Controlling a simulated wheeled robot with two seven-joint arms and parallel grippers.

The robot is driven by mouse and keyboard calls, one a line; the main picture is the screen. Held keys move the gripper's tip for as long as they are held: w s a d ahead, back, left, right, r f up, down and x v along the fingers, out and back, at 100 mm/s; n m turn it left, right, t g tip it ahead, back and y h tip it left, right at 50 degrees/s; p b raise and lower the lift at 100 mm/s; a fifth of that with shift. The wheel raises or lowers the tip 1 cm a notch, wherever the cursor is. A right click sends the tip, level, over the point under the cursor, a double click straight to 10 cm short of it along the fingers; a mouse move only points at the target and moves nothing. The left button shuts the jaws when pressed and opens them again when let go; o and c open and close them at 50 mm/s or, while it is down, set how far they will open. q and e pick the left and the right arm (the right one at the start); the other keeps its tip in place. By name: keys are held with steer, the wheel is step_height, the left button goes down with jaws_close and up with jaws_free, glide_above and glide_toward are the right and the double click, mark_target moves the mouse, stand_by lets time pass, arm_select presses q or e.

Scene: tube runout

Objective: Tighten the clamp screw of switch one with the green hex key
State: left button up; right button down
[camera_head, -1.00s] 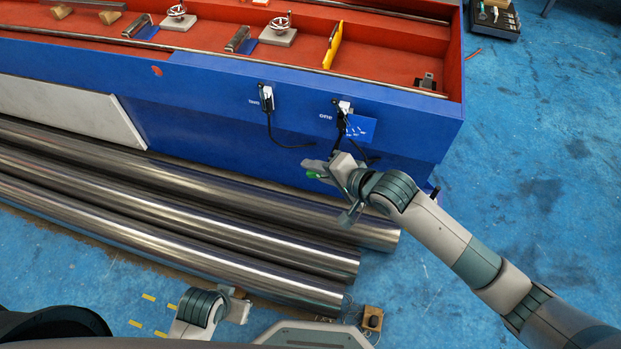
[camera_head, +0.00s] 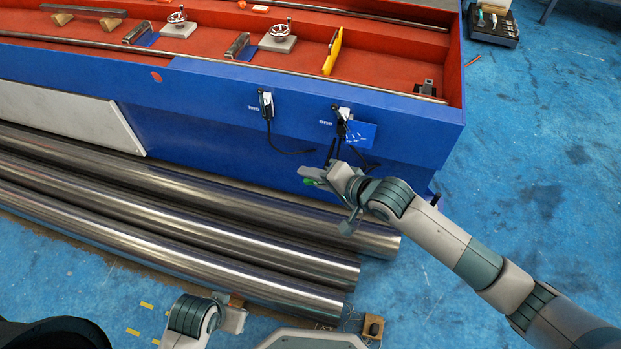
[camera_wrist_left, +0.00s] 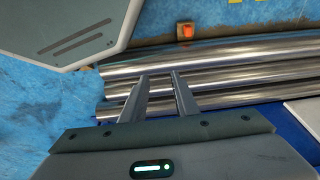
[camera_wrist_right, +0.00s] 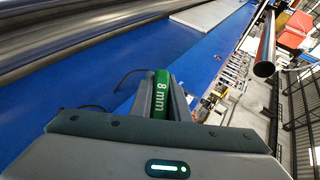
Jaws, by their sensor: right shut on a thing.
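Switch one (camera_head: 343,112) is a small white-and-black unit on the blue front wall, beside the label "one". My right gripper (camera_head: 318,177) is just below it, in front of the wall. It is shut on the green hex key (camera_head: 309,182), whose green handle marked "8 mm" shows between the fingers in the right wrist view (camera_wrist_right: 160,95). A thin dark rod (camera_head: 331,151) rises from the gripper towards switch one; contact with the clamp screw cannot be made out. My left gripper (camera_wrist_left: 158,75) is open and empty; it is low in the head view (camera_head: 234,312).
Switch two (camera_head: 266,103) is left of switch one, with a black cable hanging down. A blue plate (camera_head: 361,135) is right of switch one. Long steel tubes (camera_head: 200,230) lie along the front of the blue machine (camera_head: 220,150).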

arm_select(q)
steer(key=shift+d+r+t+b, duration=0.15)
steer(key=shift+r+b, duration=0.15)
steer(key=shift+r, duration=0.2)
steer(key=shift+d+r+t+b, duration=0.15)
steer(key=shift+r+b, duration=0.15)
steer(key=shift+r, duration=0.2)
arm_select(e)
steer(key=w, duration=0.4)
steer(key=shift+d, duration=0.4)
arm_select(q)
steer(key=shift+f, duration=0.15)
arm_select(e)
steer(key=shift+r, duration=0.1)
arm_select(q)
steer(key=shift+f+b, duration=0.25)
steer(key=shift+b, duration=0.15)
steer(key=shift+f+b, duration=0.7)
arm_select(e)
steer(key=shift+w+d, duration=0.25)
steer(key=shift+w, duration=0.65)
steer(key=shift+s+a, duration=0.15)
steer(key=shift+s, duration=0.4)
arm_select(q)
steer(key=shift+f+b, duration=0.35)
arm_select(e)
steer(key=shift+w, duration=0.5)
steer(key=shift+s, duration=0.15)
